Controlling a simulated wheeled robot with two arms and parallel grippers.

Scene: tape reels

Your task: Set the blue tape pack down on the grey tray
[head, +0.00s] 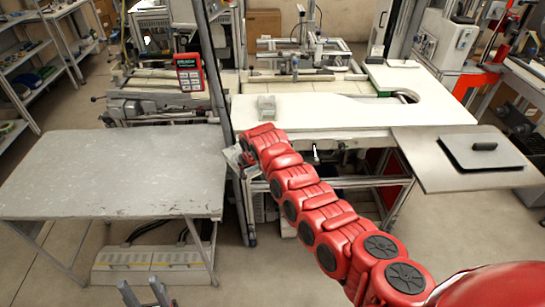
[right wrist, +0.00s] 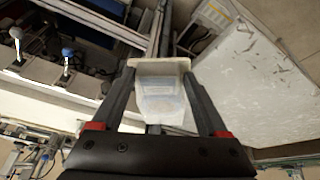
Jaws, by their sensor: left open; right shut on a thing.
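A whitish, partly clear pack with a pale blue middle (right wrist: 162,95) sits between the fingers of my right gripper (right wrist: 162,82) in the right wrist view; I take it as the blue tape pack. My right gripper is shut on it. In the head view the right gripper (head: 234,157) is small, at the right edge of the worn grey table, and the pack is hard to make out. My left gripper (head: 144,292) is open and empty at the bottom edge. A flat dark grey plate with a black handle (head: 465,146) lies at the right; I cannot tell whether it is the grey tray.
The worn grey table (head: 100,175) at the left is bare; it also shows in the right wrist view (right wrist: 255,85). A white worktop (head: 340,112) carries a small pale pack (head: 266,106). A dark upright post (head: 217,75) stands between them. A grey box (head: 150,262) lies below the table.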

